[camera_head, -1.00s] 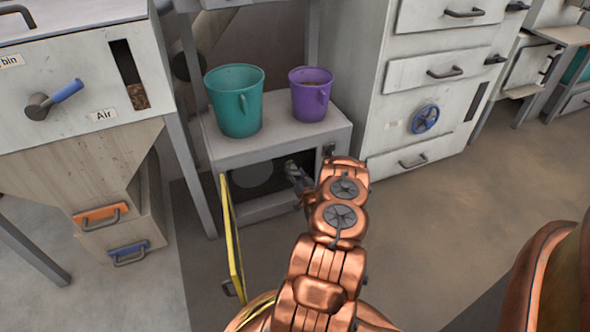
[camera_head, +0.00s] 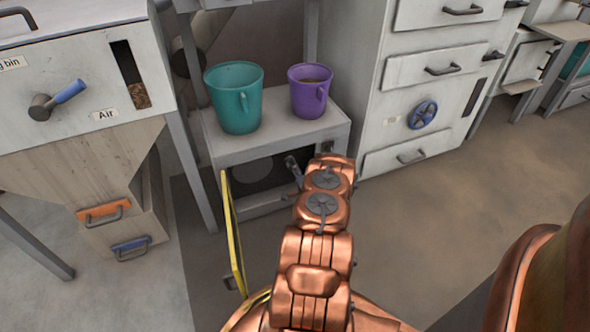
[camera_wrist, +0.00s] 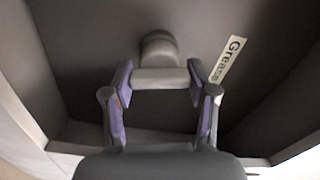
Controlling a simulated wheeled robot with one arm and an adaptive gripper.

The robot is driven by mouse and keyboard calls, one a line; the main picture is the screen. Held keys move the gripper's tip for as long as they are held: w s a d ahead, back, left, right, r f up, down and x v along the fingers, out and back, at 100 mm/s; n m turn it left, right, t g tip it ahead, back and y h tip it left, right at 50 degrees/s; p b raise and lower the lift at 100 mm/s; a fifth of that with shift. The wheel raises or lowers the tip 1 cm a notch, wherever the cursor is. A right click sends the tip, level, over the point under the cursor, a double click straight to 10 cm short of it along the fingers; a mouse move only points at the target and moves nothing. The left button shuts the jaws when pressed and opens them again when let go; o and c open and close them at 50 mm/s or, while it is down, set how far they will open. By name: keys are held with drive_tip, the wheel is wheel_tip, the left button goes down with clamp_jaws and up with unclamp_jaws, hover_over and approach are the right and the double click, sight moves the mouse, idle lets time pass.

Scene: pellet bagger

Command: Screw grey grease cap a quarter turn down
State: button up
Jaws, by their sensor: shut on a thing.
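The grey grease cap (camera_wrist: 158,48) shows in the wrist view on the dark inner face of a cabinet, with a pale crossbar at its near end. The label "Grease" (camera_wrist: 228,60) is beside it on the right. My gripper (camera_wrist: 160,79) has its purple-padded fingers on the two ends of the crossbar and is shut on the cap. In the head view my arm reaches to the low open cabinet (camera_head: 222,155) under the buckets. The cap cannot be made out there.
A yellow-edged door (camera_head: 232,235) stands open left of my arm. A teal bucket (camera_head: 235,105) and a purple bucket (camera_head: 309,97) stand on the cabinet top. A drawer unit with a blue handwheel (camera_head: 422,114) is to the right. The floor on the right is clear.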

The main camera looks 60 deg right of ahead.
drive_tip(key=shift+d+m, duration=0.1)
drive_tip(key=shift+m, duration=1.2)
drive_tip(key=o, duration=1.2)
drive_tip(key=shift+c, duration=0.2)
drive_tip(key=v, duration=1.2)
